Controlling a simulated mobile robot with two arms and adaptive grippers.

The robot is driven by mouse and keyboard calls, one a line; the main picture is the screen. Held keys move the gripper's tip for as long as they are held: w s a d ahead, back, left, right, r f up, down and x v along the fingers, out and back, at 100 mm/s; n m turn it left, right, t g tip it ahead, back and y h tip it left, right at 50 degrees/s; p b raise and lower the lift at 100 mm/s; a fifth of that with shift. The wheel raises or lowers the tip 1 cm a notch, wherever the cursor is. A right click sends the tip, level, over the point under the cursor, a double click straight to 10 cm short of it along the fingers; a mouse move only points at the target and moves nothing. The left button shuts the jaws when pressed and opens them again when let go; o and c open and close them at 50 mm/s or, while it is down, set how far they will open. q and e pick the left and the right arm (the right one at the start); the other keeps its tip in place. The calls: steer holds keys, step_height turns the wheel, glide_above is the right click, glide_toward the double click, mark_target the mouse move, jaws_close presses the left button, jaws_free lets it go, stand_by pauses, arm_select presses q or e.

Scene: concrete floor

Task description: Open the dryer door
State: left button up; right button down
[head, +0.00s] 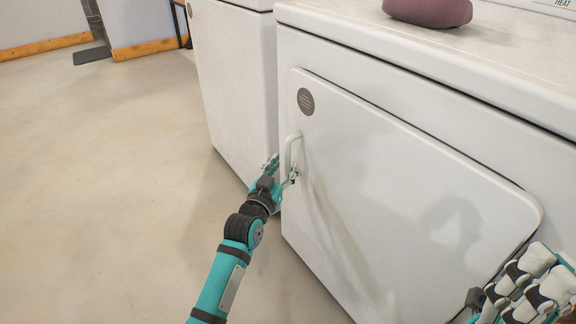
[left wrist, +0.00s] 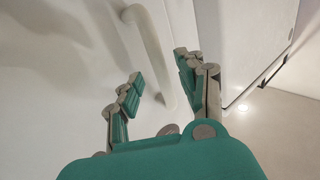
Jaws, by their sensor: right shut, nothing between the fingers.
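The white dryer door (head: 400,190) looks shut against the dryer's front. Its white bar handle (head: 289,150) is on the door's left edge, and it also shows in the left wrist view (left wrist: 150,42). My left gripper (head: 283,171) is at the lower part of the handle. In the left wrist view its fingers (left wrist: 160,68) are spread apart, with the handle's lower end between them; I cannot tell whether they touch it. My right gripper (head: 525,290) is at the lower right, in front of the door, with its fingers closed and empty.
A second white machine (head: 235,80) stands close to the left of the dryer (head: 450,60). A dark pink object (head: 428,11) lies on the dryer top. The concrete floor (head: 110,180) to the left is clear, with a dark mat (head: 92,55) far back.

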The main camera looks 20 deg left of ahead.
mark_target(287, 162)
arm_select(q)
steer(key=shift+w+d+b, duration=0.1)
steer(key=shift+w+b, duration=0.35)
steer(key=shift+w, duration=1.3)
jaws_close()
